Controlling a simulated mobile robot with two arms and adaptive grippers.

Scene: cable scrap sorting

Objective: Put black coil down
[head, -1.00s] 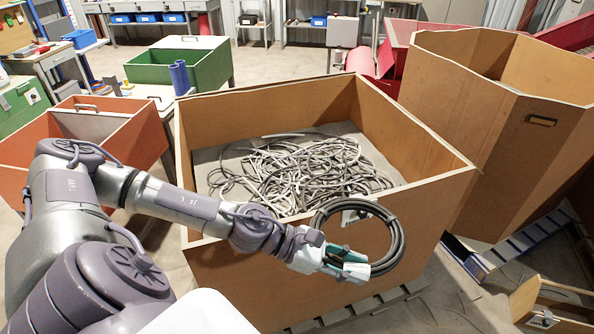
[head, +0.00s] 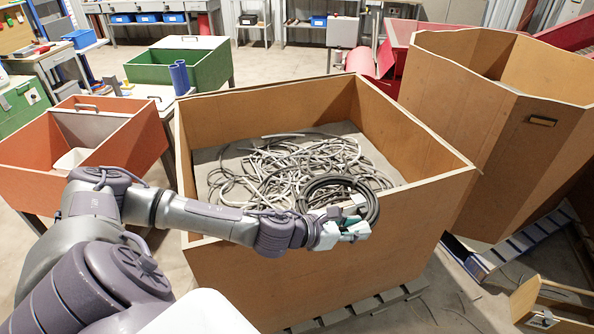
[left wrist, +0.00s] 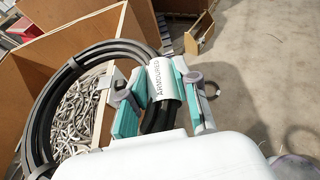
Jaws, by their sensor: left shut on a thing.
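The black coil (head: 373,203) is held by my left gripper (head: 352,229) at the near right part of the large brown box (head: 300,285). In the head view the coil overlaps the box's near rim and the grey cable scrap inside. In the left wrist view my left gripper (left wrist: 162,95) is shut on the coil (left wrist: 40,125), at a white label reading "ARMOURED". The coil's loop extends left of the fingers, with cable scrap (left wrist: 75,118) visible through it. I cannot tell the coil's exact height over the box. My right gripper is not in view.
The grey cable scrap (head: 290,170) lies on the box floor. A taller brown box (head: 480,130) stands to the right. An orange bin (head: 140,135) is at left, and a green bin (head: 170,72) behind it. A blue-edged pallet or ramp (head: 515,245) lies at lower right.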

